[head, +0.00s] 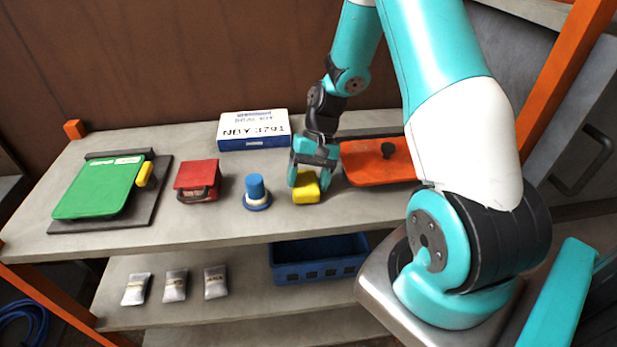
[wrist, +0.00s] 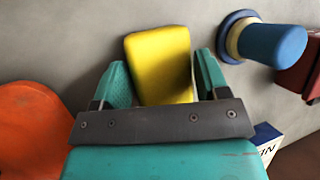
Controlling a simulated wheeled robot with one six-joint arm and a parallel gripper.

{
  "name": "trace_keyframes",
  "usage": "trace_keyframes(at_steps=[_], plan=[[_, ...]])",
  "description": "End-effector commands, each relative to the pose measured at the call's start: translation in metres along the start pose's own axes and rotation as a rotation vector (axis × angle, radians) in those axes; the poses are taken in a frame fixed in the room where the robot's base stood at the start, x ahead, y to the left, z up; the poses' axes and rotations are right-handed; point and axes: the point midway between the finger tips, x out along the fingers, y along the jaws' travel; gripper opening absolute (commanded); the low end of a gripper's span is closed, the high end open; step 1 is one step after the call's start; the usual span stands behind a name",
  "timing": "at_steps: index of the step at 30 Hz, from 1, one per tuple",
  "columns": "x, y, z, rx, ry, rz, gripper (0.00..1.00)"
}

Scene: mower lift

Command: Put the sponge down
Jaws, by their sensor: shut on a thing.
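The yellow sponge (head: 307,191) is at the middle of the grey upper shelf in the head view, just right of a blue and white cylinder. My gripper (head: 313,175) reaches down over it from behind and is shut on it. In the wrist view the sponge (wrist: 160,62) lies between the two teal fingers of my gripper (wrist: 164,78) and extends past their tips. The sponge is at or very near the shelf surface; I cannot tell whether it touches.
The blue-topped cylinder (head: 256,192) stands close left of the sponge. An orange tray (head: 375,165) lies right, a white and blue box (head: 254,130) behind. A red box (head: 197,181) and green board (head: 101,187) are further left. Bare shelf (head: 225,228) lies in front.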

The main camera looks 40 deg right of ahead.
Motion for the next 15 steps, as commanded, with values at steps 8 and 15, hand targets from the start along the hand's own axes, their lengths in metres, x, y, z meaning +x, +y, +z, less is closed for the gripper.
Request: trace_keyframes(at_steps=[8,15], plan=[[0.0005,0.0003,-0.0002,0.000,0.000,0.000,0.80],[-0.0004,0.0002,0.0002,0.001,0.000,0.000,0.80]])
